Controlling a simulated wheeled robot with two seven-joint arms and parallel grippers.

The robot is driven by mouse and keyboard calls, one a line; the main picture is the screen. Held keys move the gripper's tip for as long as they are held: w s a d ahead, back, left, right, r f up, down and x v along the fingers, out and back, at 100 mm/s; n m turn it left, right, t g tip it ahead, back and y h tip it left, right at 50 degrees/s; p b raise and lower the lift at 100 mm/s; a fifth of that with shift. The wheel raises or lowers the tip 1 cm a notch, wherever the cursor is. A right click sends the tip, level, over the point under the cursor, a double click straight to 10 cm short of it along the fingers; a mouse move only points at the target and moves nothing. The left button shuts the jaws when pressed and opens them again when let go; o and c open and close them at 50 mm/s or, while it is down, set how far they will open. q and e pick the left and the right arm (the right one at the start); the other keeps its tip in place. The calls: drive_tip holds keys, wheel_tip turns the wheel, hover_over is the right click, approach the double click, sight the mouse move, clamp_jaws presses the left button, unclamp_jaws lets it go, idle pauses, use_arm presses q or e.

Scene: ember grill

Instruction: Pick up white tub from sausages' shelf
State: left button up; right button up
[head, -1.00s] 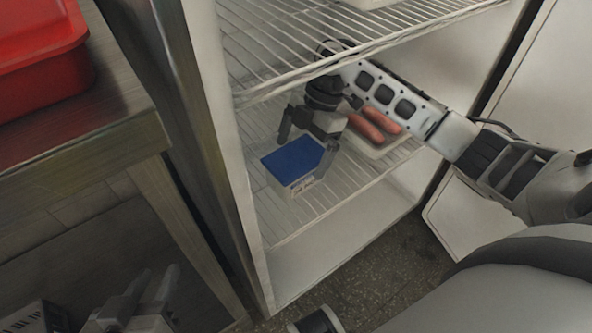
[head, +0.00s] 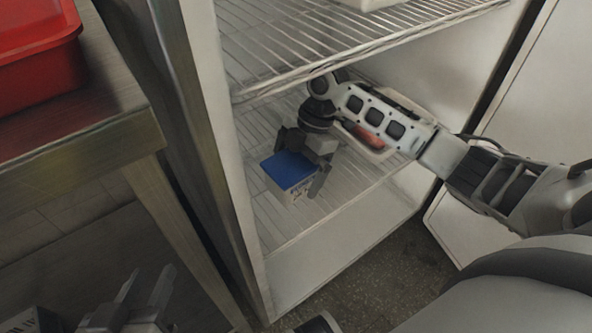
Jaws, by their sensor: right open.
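A white tub with a blue lid (head: 290,170) and dark writing on its side stands on the lower wire shelf (head: 275,215) of the open fridge. The sausages (head: 368,136) lie in a white tray (head: 385,152) on the same shelf, behind the tub and partly hidden by my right arm. My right gripper (head: 302,168) is open, with one finger on each side of the tub; I cannot tell whether they touch it. My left gripper (head: 140,295) is low at the left, outside the fridge, its two fingers apart and nothing between them.
An upper wire shelf (head: 330,45) lies close above my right arm, with a white container (head: 370,3) on it. The fridge's left wall (head: 205,150) stands beside the tub. A metal table (head: 80,150) with a red bin (head: 40,50) is at the left. The shelf front is clear.

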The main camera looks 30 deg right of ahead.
drive_tip(key=c, duration=1.4)
